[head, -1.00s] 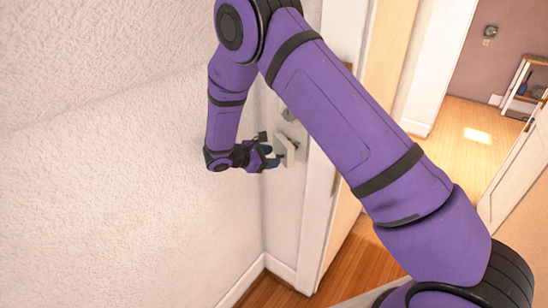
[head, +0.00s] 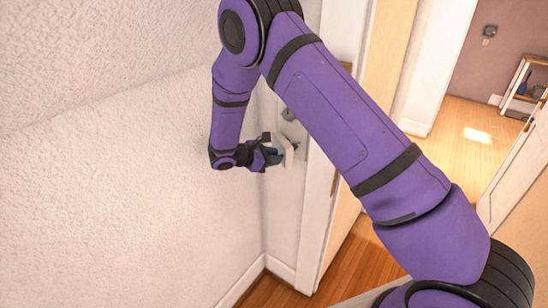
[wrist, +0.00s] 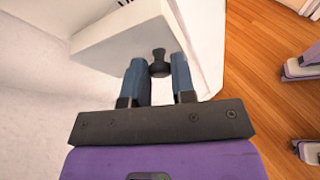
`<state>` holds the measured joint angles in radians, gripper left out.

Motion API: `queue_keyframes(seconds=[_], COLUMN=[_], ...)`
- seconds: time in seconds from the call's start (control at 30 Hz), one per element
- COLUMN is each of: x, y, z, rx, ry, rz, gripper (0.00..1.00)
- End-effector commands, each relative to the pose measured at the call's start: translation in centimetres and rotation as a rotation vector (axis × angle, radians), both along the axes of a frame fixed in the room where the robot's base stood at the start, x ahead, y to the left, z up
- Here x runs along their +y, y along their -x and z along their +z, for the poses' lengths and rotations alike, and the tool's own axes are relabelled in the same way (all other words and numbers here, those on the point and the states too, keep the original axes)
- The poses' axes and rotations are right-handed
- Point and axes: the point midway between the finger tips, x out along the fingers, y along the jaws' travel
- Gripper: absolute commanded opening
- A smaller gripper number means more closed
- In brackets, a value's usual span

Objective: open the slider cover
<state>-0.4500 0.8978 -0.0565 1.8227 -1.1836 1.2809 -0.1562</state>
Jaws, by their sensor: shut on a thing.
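The slider cover (wrist: 120,38) is a white, box-like piece on the white wall, with a small dark knob (wrist: 159,68) sticking out. In the head view the cover (head: 289,153) is small and partly hidden by my gripper. My gripper (wrist: 157,72) has its two blue fingers on either side of the knob and is shut on it. In the head view my gripper (head: 278,157) reaches in from the left, right at the cover. The exact contact between fingers and knob is partly hidden.
A round grey fitting (head: 288,114) sits on the wall just above the cover. A white door frame (head: 318,210) stands close to the right. A textured white wall (head: 120,190) fills the left. Wood floor (head: 365,265) lies below, with a shelf (head: 522,85) far off.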

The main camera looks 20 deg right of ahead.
Motion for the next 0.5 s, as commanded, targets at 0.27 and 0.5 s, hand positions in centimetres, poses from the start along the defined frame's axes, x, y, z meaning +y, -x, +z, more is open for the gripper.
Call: queue_keyframes(seconds=[0.27, 0.5], x=[0.89, 0.88], y=[-0.45, -0.43], z=[0.01, 0.01], rx=[0.0, 0.001], ry=[0.0, 0.0], rz=[-0.093, -0.094], gripper=[0.0, 0.0])
